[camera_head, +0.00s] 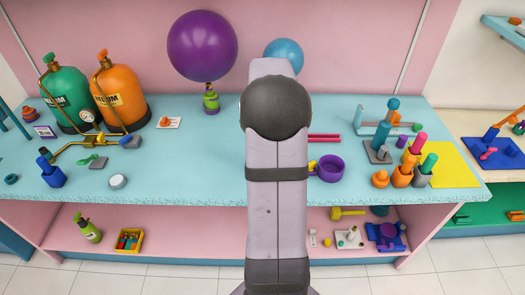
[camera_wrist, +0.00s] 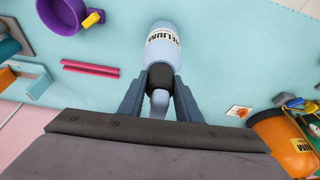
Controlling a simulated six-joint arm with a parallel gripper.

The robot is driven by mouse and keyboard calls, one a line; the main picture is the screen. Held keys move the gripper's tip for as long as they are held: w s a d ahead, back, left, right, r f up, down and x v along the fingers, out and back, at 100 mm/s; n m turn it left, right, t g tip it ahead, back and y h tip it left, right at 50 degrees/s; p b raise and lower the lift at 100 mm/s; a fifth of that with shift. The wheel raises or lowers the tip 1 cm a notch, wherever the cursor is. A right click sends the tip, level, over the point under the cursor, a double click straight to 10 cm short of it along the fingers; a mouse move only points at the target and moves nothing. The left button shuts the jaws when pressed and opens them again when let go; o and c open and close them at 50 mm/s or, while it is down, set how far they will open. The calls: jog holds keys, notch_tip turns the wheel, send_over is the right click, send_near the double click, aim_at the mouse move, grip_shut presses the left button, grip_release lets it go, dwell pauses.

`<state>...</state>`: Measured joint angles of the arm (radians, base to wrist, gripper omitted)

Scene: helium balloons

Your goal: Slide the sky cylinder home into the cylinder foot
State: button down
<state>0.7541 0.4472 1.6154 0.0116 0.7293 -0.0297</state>
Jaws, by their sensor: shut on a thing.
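The sky cylinder (camera_wrist: 163,22) is a pale blue bottle with a white HELIUM label in the wrist view. My gripper (camera_wrist: 160,82) is shut on its dark neck end, one finger on each side. The cylinder's body points away from the gripper, over the blue bench. Whether it touches the bench I cannot tell. In the head view my arm hides the gripper and the cylinder. A round, hollow purple holder (camera_head: 330,168), with a small yellow part on its left, stands on the bench right of my arm; it looks like the cylinder foot. It also shows in the wrist view (camera_wrist: 62,14).
Two pink bars (camera_head: 323,137) lie behind the purple holder. Green (camera_head: 66,97) and orange (camera_head: 121,93) helium cylinders stand at the left. Coloured pegs and cups crowd the right, by a yellow mat (camera_head: 455,166). A purple balloon (camera_head: 202,46) floats left of my arm.

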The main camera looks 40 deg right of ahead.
jog(key=shift+r+p, duration=1.6)
jog(key=shift+r, duration=0.55)
jog(key=shift+d, duration=0.1)
jog(key=s+d+r+p, duration=0.3)
jog(key=s+d+p, duration=0.1)
jog(key=s+d, duration=1.3)
jog(key=shift+s+m+p, duration=0.3)
jog(key=shift+s+p, duration=0.05)
jog(key=shift+s, duration=0.05)
jog(key=shift+f, duration=0.1)
